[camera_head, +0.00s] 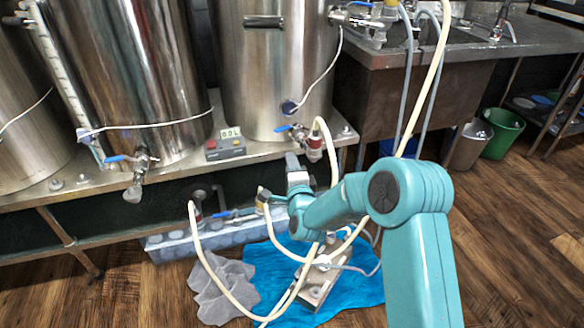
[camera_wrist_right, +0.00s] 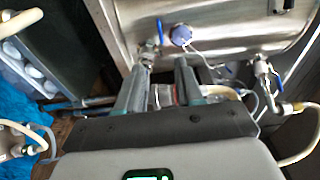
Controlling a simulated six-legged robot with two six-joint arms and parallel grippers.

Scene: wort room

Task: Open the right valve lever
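The right steel kettle (camera_head: 262,65) has a valve (camera_head: 314,146) low on its front, with a blue lever (camera_head: 283,128) pointing left. My right gripper (camera_head: 293,162) is just below this lever in the head view. In the right wrist view, its two fingers (camera_wrist_right: 163,64) are apart with nothing clearly gripped. A blue lever (camera_wrist_right: 160,30) on a valve shows just beyond the fingertips; I cannot tell whether they touch it. The left kettle's valve (camera_head: 142,160) also has a blue lever (camera_head: 120,158). My left gripper is not in view.
A pale hose (camera_head: 329,150) runs from the right valve near my arm. A small digital display box (camera_head: 224,145) sits on the steel stand. Below are a pump (camera_head: 315,285) on a blue cloth (camera_head: 265,272) and a grey cloth (camera_head: 215,290).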

